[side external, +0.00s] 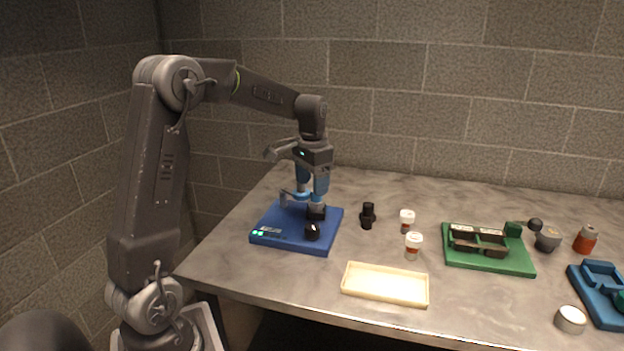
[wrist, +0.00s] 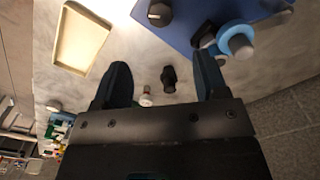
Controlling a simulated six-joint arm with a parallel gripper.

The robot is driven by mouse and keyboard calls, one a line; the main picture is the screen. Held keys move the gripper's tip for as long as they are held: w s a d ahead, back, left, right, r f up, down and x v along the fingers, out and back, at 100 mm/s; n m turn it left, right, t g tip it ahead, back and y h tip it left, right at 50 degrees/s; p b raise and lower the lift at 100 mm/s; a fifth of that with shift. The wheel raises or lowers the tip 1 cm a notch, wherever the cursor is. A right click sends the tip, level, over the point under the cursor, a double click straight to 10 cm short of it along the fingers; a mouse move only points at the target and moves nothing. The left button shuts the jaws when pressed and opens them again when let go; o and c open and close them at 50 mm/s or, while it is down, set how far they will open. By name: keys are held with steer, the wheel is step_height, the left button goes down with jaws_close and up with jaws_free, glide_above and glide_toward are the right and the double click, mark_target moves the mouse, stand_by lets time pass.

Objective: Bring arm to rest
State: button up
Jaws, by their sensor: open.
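My gripper (side external: 312,192) is open over the blue base (side external: 268,236), its fingers pointing down. In the wrist view my gripper (wrist: 163,82) has its two dark fingers wide apart, with nothing held between them. The blue base carries a black knob (side external: 312,231), a dark block under the fingers, and a light blue ring (wrist: 235,42) that shows in the wrist view. Whether a fingertip touches the dark block cannot be told. My arm is raised and bent forward over the table.
A black fitting (side external: 367,215) stands right of the base, with two white-capped bottles (side external: 413,245) beyond it. A cream tray (side external: 385,284) lies near the front edge. A green fixture (side external: 487,262), a red bottle (side external: 585,240), and a blue fixture (side external: 600,290) are farther right. A block wall stands behind.

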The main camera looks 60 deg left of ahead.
steer(key=shift+r, duration=0.3)
steer(key=s+d+r+t, duration=0.1)
steer(key=s+d+t, duration=0.1)
steer(key=s+d, duration=0.7)
steer(key=s+d+r+m+t, duration=0.1)
steer(key=s+d+r+t, duration=0.1)
steer(key=s+d, duration=0.7)
steer(key=d+t, duration=0.1)
steer(key=d, duration=0.3)
steer(key=shift+s+d+r+t, duration=0.25)
steer(key=shift+d+r+t, duration=0.05)
steer(key=shift+w, duration=0.1)
